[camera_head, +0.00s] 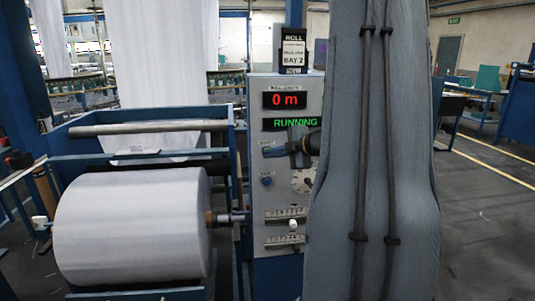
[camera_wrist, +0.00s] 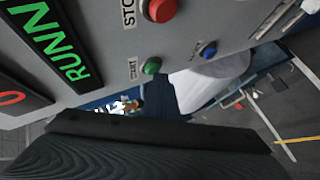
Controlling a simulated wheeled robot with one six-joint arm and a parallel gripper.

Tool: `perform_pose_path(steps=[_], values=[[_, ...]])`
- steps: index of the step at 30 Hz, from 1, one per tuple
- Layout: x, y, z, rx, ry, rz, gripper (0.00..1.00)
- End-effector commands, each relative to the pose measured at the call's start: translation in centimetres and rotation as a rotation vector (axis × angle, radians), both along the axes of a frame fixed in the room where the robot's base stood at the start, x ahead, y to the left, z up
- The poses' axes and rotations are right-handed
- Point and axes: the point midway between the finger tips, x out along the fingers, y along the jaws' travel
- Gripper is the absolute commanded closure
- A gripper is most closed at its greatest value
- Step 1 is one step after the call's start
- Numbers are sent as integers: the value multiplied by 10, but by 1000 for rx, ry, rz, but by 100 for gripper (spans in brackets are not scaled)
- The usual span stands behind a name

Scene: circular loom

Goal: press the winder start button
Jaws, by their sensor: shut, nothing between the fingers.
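The green start button (camera_wrist: 152,66) sits on the grey control panel (camera_wrist: 110,45), with a START label beside it in the wrist view. My gripper (camera_head: 282,152) is shut and empty, in front of the panel's left part below the display in the head view. In the head view my gripper and arm hide part of the panel, including the area around the buttons.
A red stop button (camera_wrist: 160,9) and a blue button (camera_wrist: 208,48) flank the green one. The display (camera_head: 291,124) reads RUNNING, and the counter (camera_head: 285,100) reads 0 m. A large white fabric roll (camera_head: 130,225) lies left of the panel. Open floor lies at right.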

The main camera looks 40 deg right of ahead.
Motion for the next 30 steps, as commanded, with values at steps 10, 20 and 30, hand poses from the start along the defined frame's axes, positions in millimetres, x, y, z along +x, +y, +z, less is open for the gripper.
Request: perform_pose_path(steps=[10,20,30], values=[[-2,1,0,0,0,-1,100],[-15,8,0,0,1,-2,100],[-16,9,0,0,0,-1,100]])
